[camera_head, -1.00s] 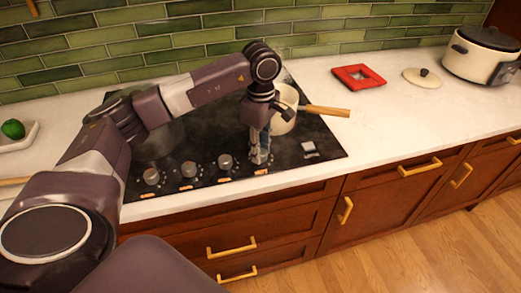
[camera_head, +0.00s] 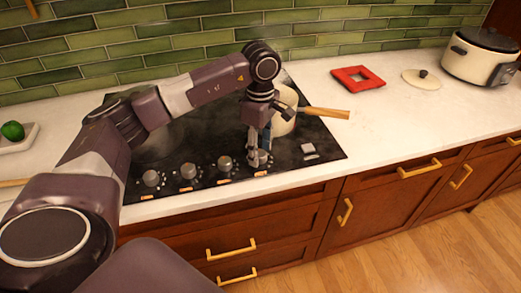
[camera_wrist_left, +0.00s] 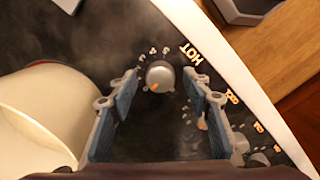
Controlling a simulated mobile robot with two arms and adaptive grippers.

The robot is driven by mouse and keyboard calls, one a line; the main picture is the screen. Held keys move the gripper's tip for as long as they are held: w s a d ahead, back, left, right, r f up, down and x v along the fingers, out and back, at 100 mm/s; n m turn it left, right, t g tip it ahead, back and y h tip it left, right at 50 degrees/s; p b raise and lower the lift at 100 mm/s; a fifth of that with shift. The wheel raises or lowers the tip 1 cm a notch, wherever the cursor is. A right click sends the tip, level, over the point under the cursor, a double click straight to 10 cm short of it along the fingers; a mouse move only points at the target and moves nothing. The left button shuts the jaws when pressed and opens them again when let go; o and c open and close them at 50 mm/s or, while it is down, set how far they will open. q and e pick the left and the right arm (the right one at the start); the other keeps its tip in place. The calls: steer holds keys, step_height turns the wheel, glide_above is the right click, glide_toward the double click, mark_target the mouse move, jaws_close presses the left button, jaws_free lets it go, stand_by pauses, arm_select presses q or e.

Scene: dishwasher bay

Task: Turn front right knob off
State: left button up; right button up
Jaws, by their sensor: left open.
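The front right knob (camera_head: 263,157) is a grey round knob at the right end of the row on the black cooktop (camera_head: 312,133). In the left wrist view the knob (camera_wrist_left: 161,74) has an orange mark on its lower edge, and an orange "HOT" label (camera_wrist_left: 191,53) glows beside it. My left gripper (camera_head: 259,155) points down over the knob. In the wrist view its blue-padded fingers are open, one on each side of the knob, with a visible gap to each side. My right gripper is not in view.
A cream pot (camera_head: 284,122) with a wooden handle (camera_head: 327,112) stands just behind my left gripper. Other knobs (camera_head: 188,171) lie to the left. A red square frame (camera_head: 357,77), a lid (camera_head: 421,79) and a slow cooker (camera_head: 481,55) sit on the right counter.

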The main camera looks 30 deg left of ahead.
mark_target(260, 153)
arm_select(q)
step_height(260, 153, up, 12)
steer(key=shift+f, duration=0.15)
stand_by(0.7)
